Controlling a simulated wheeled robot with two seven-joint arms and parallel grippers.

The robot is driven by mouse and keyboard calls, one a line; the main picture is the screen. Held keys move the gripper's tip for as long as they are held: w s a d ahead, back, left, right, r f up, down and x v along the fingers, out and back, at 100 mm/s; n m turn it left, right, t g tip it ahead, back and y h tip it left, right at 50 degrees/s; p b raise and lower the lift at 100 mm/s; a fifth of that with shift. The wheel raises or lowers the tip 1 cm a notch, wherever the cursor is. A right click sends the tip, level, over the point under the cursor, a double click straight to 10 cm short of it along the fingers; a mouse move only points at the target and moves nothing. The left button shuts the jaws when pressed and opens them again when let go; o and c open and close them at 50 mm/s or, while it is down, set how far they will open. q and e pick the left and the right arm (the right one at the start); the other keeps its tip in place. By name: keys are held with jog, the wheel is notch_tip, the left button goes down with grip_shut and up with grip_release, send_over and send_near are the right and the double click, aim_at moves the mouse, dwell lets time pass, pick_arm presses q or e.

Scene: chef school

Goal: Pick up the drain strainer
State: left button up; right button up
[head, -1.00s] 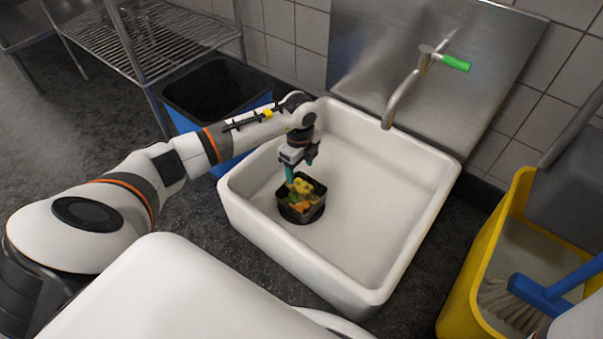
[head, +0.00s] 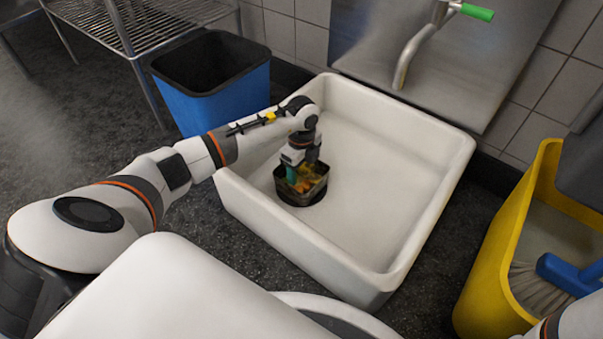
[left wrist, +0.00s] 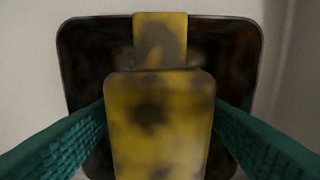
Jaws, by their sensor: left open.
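The drain strainer (head: 317,190) is a dark, square basket with food-coloured bits inside, standing in the left part of the white sink (head: 385,215). My left gripper (head: 302,174) is over the strainer, pointing down, with its green fingers reaching into the basket's top. In the left wrist view the strainer's dark rim (left wrist: 75,60) surrounds a blurred, stained yellow piece. The open left gripper (left wrist: 160,118) has one green finger on each side of this piece. I cannot tell whether the fingers touch it. My right gripper is out of view.
A blue bin (head: 222,104) with a dark inside stands beyond the sink's left side. A tap (head: 416,52) with a green handle is above the back rim. A yellow container (head: 500,258) with a blue brush (head: 570,272) stands to the right. The rest of the basin is empty.

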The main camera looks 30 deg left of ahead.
pick_arm(q)
jog(key=shift+f, duration=0.25)
